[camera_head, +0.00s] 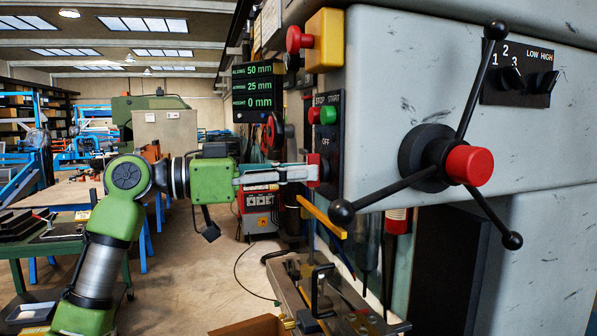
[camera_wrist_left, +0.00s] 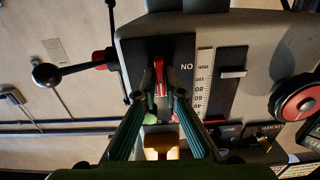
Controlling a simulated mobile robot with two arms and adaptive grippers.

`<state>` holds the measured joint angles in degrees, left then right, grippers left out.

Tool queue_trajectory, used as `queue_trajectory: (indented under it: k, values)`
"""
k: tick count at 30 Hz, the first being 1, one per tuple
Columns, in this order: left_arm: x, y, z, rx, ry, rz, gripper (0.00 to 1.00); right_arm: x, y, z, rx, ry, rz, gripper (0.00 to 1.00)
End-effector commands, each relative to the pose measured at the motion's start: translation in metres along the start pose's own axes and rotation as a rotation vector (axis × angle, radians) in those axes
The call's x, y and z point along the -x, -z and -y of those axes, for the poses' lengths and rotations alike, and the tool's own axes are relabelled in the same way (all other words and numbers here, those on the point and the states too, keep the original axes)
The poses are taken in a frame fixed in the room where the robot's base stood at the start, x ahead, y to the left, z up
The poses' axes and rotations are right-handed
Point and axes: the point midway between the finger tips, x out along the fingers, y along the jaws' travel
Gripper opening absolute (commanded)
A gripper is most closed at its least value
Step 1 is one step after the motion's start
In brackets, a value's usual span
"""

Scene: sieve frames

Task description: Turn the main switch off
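The main switch (camera_head: 326,170) is a red handle on a dark panel on the left face of the grey machine. The word OFF stands above it in the head view. In the upside-down left wrist view the red handle (camera_wrist_left: 159,76) stands upright in the picture, with ON to its right. My left gripper (camera_head: 312,173) reaches in from the left; its fingertips lie on both sides of the handle and look closed on it. The fingers partly cover the panel, and OFF is hidden in the wrist view. My right gripper is not in view.
The STOP button (camera_head: 314,115) and green START button (camera_head: 328,115) sit just above the switch. A yellow box with a red button (camera_head: 324,40) juts out higher up. A three-spoked feed handle (camera_head: 440,160) stands out to the right. A vise (camera_head: 318,290) is below.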

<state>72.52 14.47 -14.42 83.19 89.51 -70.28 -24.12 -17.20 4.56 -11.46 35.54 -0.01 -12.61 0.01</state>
Motion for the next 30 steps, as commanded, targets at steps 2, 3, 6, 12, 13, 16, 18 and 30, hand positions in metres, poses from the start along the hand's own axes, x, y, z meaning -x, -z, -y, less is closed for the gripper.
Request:
queue_trajectory:
  k: [2, 3, 6, 12, 13, 16, 18, 30]
  values:
    - [-0.001, -0.003, 0.000, 0.002, -0.001, 0.004, 0.25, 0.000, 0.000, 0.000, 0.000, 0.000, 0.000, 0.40]
    - [-0.001, -0.002, 0.000, 0.002, -0.001, 0.003, 0.25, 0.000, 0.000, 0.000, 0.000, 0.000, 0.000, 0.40]
    - [0.000, -0.001, 0.000, 0.002, 0.000, 0.001, 0.25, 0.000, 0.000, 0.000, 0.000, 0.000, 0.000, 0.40]
    - [0.001, 0.000, 0.000, 0.002, 0.001, -0.002, 0.25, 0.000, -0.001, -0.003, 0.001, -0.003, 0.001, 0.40]
    - [0.003, 0.000, 0.001, 0.002, 0.001, -0.002, 0.25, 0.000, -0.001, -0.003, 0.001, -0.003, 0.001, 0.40]
    - [0.013, 0.000, 0.001, 0.002, 0.003, -0.002, 0.25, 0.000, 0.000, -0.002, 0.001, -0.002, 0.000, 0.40]
    - [0.026, 0.000, 0.001, 0.002, 0.004, -0.002, 0.25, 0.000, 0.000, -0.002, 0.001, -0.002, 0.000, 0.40]
    - [0.104, -0.001, 0.001, 0.002, 0.003, 0.000, 0.25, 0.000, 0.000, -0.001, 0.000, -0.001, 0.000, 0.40]
